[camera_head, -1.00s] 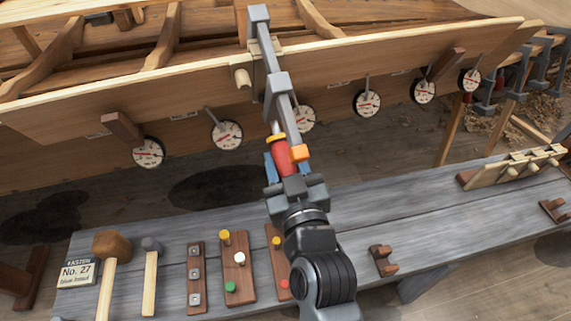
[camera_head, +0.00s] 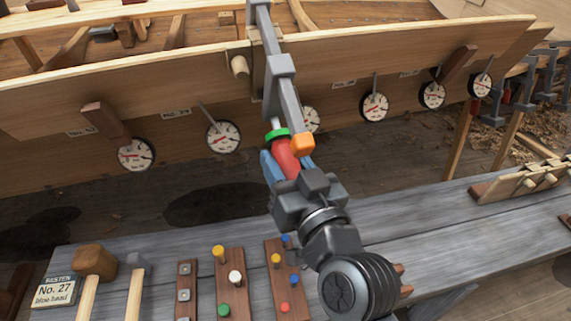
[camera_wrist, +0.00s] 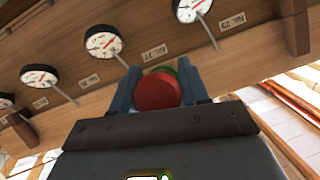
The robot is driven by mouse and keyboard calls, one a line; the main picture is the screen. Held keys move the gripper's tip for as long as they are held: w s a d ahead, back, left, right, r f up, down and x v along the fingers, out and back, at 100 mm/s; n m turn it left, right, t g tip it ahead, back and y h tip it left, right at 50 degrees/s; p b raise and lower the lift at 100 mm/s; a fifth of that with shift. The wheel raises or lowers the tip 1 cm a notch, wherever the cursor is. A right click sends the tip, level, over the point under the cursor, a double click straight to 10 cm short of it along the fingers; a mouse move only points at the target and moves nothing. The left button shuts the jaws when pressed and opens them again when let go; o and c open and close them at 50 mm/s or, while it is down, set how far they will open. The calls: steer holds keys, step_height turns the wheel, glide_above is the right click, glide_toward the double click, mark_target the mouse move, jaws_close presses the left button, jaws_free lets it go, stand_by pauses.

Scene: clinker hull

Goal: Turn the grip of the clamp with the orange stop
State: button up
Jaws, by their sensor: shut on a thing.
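The clamp (camera_head: 281,75) is a long grey bar hooked over the hull plank's upper edge. Its round red grip (camera_head: 284,159) hangs at the lower end, with an orange stop (camera_head: 302,143) beside it. A green ring (camera_head: 277,134) shows at the top of the grip. My gripper (camera_head: 286,166) is shut on the red grip, one blue finger on each side. In the wrist view the grip's end (camera_wrist: 158,92) sits between the fingers, with a sliver of green behind it. The clamp's jaws are not visible in the wrist view.
Several dials (camera_head: 223,137) hang along the plank (camera_head: 180,80). Below stands a grey bench (camera_head: 430,225) with a mallet (camera_head: 95,262), a hammer (camera_head: 138,265), pegged wooden boards (camera_head: 232,285) and a sign (camera_head: 56,290). A pegged rack (camera_head: 520,180) is at right.

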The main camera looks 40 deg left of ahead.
steer(key=o, duration=1)
steer(key=shift+c, duration=0.2)
steer(key=v, duration=0.7)
steer(key=shift+s+d+b, duration=0.2)
steer(key=shift+d+b, duration=0.15)
steer(key=shift+b, duration=0.1)
